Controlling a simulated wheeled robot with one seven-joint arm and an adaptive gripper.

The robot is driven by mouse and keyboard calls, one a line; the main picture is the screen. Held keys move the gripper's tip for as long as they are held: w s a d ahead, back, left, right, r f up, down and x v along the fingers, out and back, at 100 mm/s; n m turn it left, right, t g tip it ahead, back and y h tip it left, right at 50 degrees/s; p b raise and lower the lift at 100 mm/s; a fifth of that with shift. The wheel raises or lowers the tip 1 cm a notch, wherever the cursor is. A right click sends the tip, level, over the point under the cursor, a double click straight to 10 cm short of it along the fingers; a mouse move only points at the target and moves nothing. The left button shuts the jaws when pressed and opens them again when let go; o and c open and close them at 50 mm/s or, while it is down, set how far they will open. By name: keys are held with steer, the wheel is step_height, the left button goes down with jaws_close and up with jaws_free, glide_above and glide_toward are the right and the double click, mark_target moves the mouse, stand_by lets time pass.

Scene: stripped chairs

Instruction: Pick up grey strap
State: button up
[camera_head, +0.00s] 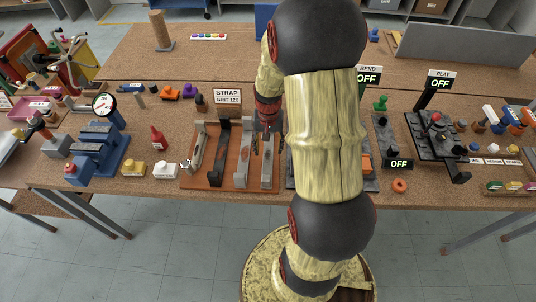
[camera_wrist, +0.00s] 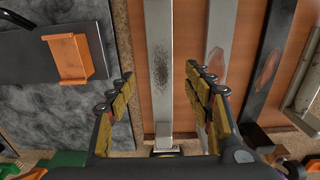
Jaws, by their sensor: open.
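A light grey strap (camera_head: 267,174) stands at the right end of a wooden board under the "STRAP GRIT 120" sign (camera_head: 227,96). In the wrist view this strap (camera_wrist: 158,45) runs upright in the picture between my fingers, with a dark speckled patch on its face. My gripper (camera_head: 268,145) is open and empty over it, one finger on each side, and I see no contact. A second grey strap (camera_wrist: 222,35), with a reddish patch, lies beside it. A dark strap (camera_wrist: 268,60) and a pale holder (camera_wrist: 307,95) follow further right. My gripper partly hides the first strap in the head view.
The wooden board (camera_wrist: 190,75) carries the straps close together. A dark grey slab (camera_wrist: 50,105) with an orange block (camera_wrist: 68,58) lies to its left in the wrist view. A red bottle (camera_head: 158,140) and a blue fixture (camera_head: 98,145) stand left of the board in the head view.

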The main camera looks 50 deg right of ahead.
mark_target(268, 159)
steer(key=f, duration=0.3)
steer(key=f+b, duration=0.1)
steer(key=shift+s+a+f, duration=0.15)
steer(key=shift+a+f, duration=0.15)
steer(key=shift+r, duration=0.1)
steer(key=shift+c, duration=0.8)
steer(key=c, duration=1.1)
jaws_close()
